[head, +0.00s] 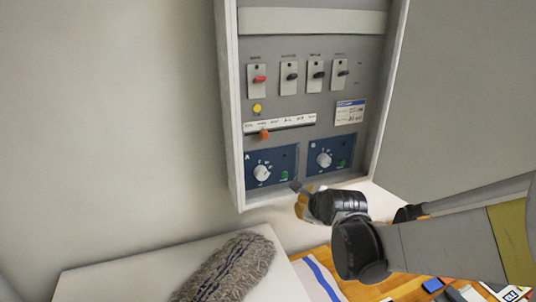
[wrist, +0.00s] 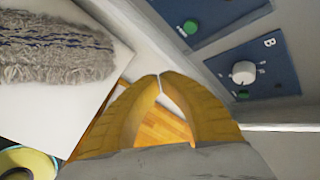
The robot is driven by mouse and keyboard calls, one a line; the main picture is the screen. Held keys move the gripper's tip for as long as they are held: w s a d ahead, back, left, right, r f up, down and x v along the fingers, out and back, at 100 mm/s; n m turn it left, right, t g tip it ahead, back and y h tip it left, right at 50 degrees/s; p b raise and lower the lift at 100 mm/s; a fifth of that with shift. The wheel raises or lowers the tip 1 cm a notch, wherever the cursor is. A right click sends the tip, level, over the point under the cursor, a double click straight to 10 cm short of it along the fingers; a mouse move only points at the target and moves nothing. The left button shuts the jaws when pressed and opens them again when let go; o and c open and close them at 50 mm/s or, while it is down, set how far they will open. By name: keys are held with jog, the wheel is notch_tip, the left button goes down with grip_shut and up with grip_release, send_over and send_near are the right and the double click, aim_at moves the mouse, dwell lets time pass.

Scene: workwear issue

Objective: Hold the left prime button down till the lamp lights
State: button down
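A grey wall panel carries two blue plates. The left plate, marked A (head: 249,176), has a white dial (head: 262,172) and a green button (head: 284,175) at its lower right. That button also shows in the wrist view (wrist: 190,27). The right plate, marked B (wrist: 271,58), has a white dial (wrist: 243,72) and a green button (wrist: 243,94). I cannot tell which part is the lamp. My gripper (head: 294,186) is just below the left plate's green button. In the wrist view its yellow fingers (wrist: 159,76) meet at the tips, empty and apart from both buttons.
Above the plates are several toggle switches (head: 290,77), a yellow round part (head: 257,108) and an orange slider (head: 264,134). The panel's frame (head: 234,150) sticks out from the wall. A grey fluffy roll (head: 225,275) lies on a white surface (head: 85,285) at lower left.

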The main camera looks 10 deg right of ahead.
jog(key=shift+r, duration=0.1)
dwell(0.3)
send_near(284, 182)
jog(key=shift+s+f+b+x, duration=0.1)
jog(key=shift+f+x, duration=0.05)
jog(key=shift+x, duration=0.7)
jog(key=shift+s+f+b+x, duration=0.1)
jog(key=shift+b+x, duration=0.05)
jog(key=shift+x, duration=0.7)
jog(key=shift+s+f+b+x, duration=0.1)
jog(key=shift+f+x, duration=0.05)
jog(key=shift+x, duration=0.7)
jog(key=shift+w+d, duration=0.15)
jog(key=shift+w, duration=0.25)
jog(key=shift+w+b, duration=0.4)
jog(key=shift+s, duration=0.15)
dwell(1.9)
jog(key=shift+s, duration=0.7)
